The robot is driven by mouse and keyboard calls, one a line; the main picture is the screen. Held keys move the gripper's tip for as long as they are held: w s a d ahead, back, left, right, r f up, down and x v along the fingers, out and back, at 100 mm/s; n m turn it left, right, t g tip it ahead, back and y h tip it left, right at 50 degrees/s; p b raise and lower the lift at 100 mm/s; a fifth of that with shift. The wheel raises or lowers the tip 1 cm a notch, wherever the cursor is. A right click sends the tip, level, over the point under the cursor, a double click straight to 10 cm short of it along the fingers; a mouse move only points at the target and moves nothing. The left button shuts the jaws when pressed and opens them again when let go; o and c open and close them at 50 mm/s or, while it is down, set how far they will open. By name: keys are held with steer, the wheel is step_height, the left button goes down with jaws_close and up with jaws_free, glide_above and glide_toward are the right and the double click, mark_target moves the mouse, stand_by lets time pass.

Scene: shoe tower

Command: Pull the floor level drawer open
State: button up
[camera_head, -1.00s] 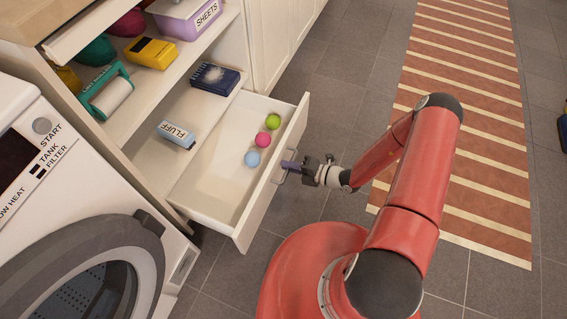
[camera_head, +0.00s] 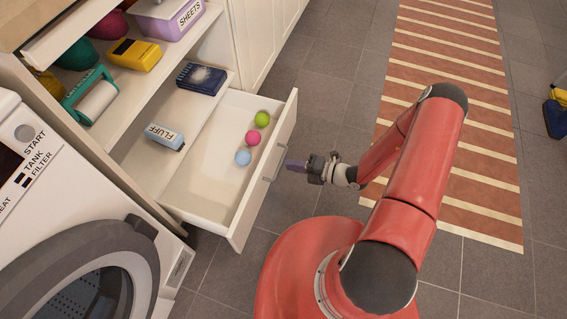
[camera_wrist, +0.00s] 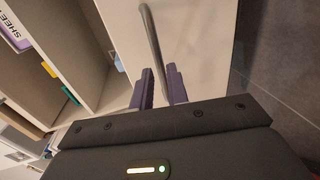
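The white floor level drawer (camera_head: 236,224) stands pulled well out from the bottom of the cabinet. Its metal bar handle (camera_head: 279,157) is on the front panel.
The drawer holds a green ball (camera_head: 262,119), a pink ball (camera_head: 253,138) and a blue ball (camera_head: 243,158). A FLUFF box (camera_head: 165,137) and a dark blue box (camera_head: 201,79) are behind them. A washer (camera_head: 75,235) stands left.

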steer(key=shift+v, duration=1.5)
steer(key=s+r+n+g+h, duration=0.2)
steer(key=r+n+g+h, duration=0.15)
steer(key=r+n, duration=0.75)
steer(key=s+r+n+g+h, duration=0.2)
steer(key=r+n+g, duration=0.2)
steer(key=r+n, duration=0.7)
steer(key=s+d+r+n+t+h, duration=0.3)
steer(key=s+r+n, duration=0.3)
steer(key=r+n, duration=0.3)
steer(key=s+d+r+n+t+h, duration=0.3)
steer(key=s+r+n+h, duration=0.3)
steer(key=r+n, duration=0.3)
step_height(320, 180, up, 3)
steer(key=shift+s+d+t, duration=0.25)
steer(key=shift+s+t, duration=0.2)
steer(key=shift+t, duration=0.2)
